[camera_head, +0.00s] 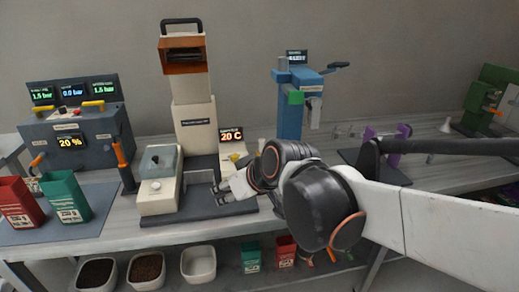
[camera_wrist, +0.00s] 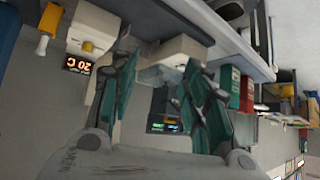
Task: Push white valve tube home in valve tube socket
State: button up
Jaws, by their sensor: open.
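My gripper (camera_head: 226,190) is at the bench, just right of the cream machine with a clear-topped box (camera_head: 160,185), over its dark base plate (camera_head: 205,206). In the wrist view my gripper (camera_wrist: 161,62) is open, its teal-lined fingers spread apart, and no held object shows between them. A cream block (camera_wrist: 178,50) shows beyond the fingertips. I cannot clearly make out the white valve tube or its socket in either view; my fingers and wrist cover part of this area.
The 20 C display unit (camera_head: 232,140) stands close behind my gripper, with a tall cream tower (camera_head: 195,125) behind the machine. A blue press (camera_head: 290,105) stands right. Red (camera_head: 20,205) and green (camera_head: 66,196) containers are at left. White bins (camera_head: 198,264) sit below the bench.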

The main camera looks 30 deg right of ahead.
jog(key=w+d+t, duration=0.1)
jog(key=w+t, duration=0.1)
jog(key=w, duration=0.7)
jog(key=m+t+h+b, duration=0.2)
jog(key=t, duration=0.5)
send_near(263, 145)
jog(key=w+p, duration=0.4)
jog(key=shift+w+f+p, duration=0.2)
jog(key=shift+w+p, duration=0.15)
jog(key=shift+w, duration=0.05)
jog(key=w+b, duration=0.2)
jog(key=w, duration=0.3)
jog(key=shift+a+f, duration=0.1)
jog(key=shift+a, duration=0.05)
jog(key=shift+w, duration=0.6)
grip_shut()
